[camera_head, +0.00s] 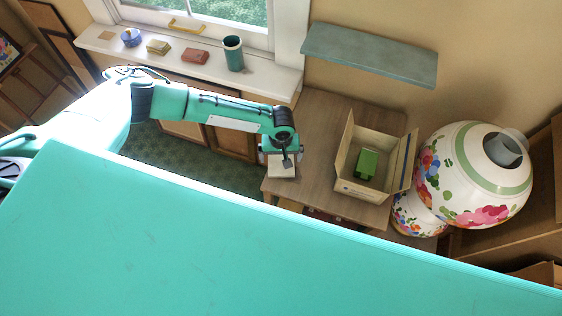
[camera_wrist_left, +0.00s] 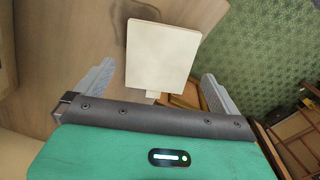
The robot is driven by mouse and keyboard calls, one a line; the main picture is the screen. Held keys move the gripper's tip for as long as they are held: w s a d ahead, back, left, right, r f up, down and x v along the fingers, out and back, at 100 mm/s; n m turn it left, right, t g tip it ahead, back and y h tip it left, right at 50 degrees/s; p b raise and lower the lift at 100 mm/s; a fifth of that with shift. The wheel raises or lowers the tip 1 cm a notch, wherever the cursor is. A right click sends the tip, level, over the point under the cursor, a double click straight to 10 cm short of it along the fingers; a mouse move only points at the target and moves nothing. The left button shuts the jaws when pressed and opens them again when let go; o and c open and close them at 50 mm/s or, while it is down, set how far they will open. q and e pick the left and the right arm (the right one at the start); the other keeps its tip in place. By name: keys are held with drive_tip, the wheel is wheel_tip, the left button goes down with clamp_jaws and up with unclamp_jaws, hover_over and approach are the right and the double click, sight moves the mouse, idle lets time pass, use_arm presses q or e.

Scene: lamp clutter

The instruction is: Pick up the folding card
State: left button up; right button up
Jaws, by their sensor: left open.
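The folding card (camera_head: 282,170) looks cream and squarish, at the left front corner of the wooden table in the head view. In the left wrist view the card (camera_wrist_left: 160,58) lies ahead, between the lines of the two fingers, with a small pale tab at its near edge. My left gripper (camera_head: 281,157) is over the card, partly hiding it in the head view. In the wrist view the left gripper (camera_wrist_left: 158,85) is open, with one finger to each side and visible gaps to the card. I cannot tell its exact height above the table. My right gripper is not in view.
An open cardboard box (camera_head: 357,187) with a green object (camera_head: 366,163) inside stands on the wooden table (camera_head: 322,128), right of the card. Large floral vases (camera_head: 470,190) stand further right. A teal shelf (camera_head: 370,55) is on the wall. A windowsill (camera_head: 150,58) holds several small items.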

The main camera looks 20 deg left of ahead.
sight(281, 164)
use_arm(q)
drive_tip(key=shift+f, duration=1.4)
drive_tip(key=c, duration=0.9)
drive_tip(key=shift+r, duration=0.15)
